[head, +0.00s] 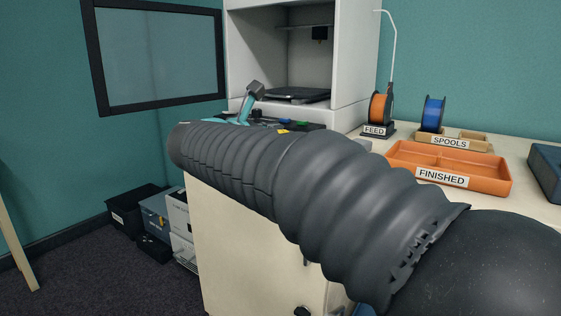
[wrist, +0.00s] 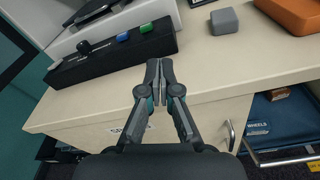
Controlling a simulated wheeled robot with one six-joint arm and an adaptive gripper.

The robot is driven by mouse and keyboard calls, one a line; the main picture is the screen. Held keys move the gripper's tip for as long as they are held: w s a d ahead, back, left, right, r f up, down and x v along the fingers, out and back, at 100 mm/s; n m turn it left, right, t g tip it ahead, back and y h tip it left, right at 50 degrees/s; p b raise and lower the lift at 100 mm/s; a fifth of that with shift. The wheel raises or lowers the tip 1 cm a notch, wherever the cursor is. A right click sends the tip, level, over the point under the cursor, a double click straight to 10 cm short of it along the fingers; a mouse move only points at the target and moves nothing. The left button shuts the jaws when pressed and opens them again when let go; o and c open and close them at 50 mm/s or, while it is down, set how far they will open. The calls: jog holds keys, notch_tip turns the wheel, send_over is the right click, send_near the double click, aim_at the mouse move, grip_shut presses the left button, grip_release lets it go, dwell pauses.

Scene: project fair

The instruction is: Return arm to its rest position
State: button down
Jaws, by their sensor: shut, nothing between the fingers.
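My gripper (wrist: 160,68) shows in the wrist view with its two dark fingers together and nothing between them. It appears in front of or above the front edge of the pale worktop (wrist: 220,65), and touches nothing that I can see. In the head view my arm, in a black ribbed sleeve, stretches from the lower right to the middle left and hides part of the bench. A teal and dark grey piece beyond the sleeve looks like part of my gripper, but I cannot be sure.
A black control panel (wrist: 115,55) with blue and green buttons lies left of the gripper. A grey block (wrist: 224,20) is on the worktop. An orange FINISHED tray (head: 480,182) and a printer (head: 350,75) stand on the bench. A WHEELS drawer (wrist: 283,130) is open below.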

jog(key=s+d+f+m+g+y, duration=0.25)
jog(key=s+f+m, duration=0.25)
jog(key=f, duration=0.4)
jog(key=s+d+f+m+g+y, duration=0.2)
jog(key=s+f+m+g, duration=0.25)
jog(key=f, duration=0.55)
jog(key=s+d+f+m+y, duration=0.1)
jog(key=s+d+f+m, duration=0.1)
jog(key=s+d+m, duration=0.2)
jog(key=s+d+f+m+g+y, duration=0.1)
jog(key=s+d+f+m+y, duration=0.1)
jog(key=s+m, duration=0.5)
jog(key=s+d+f+m+y, duration=0.1)
jog(key=s+d+f+m, duration=0.3)
jog(key=s+d, duration=0.3)
jog(key=s+m, duration=0.1)
jog(key=s, duration=0.3)
jog(key=shift+s+g, duration=0.3)
jog(key=shift+s, duration=0.1)
jog(key=shift+a+m+y, duration=0.1)
jog(key=shift+m+y, duration=0.15)
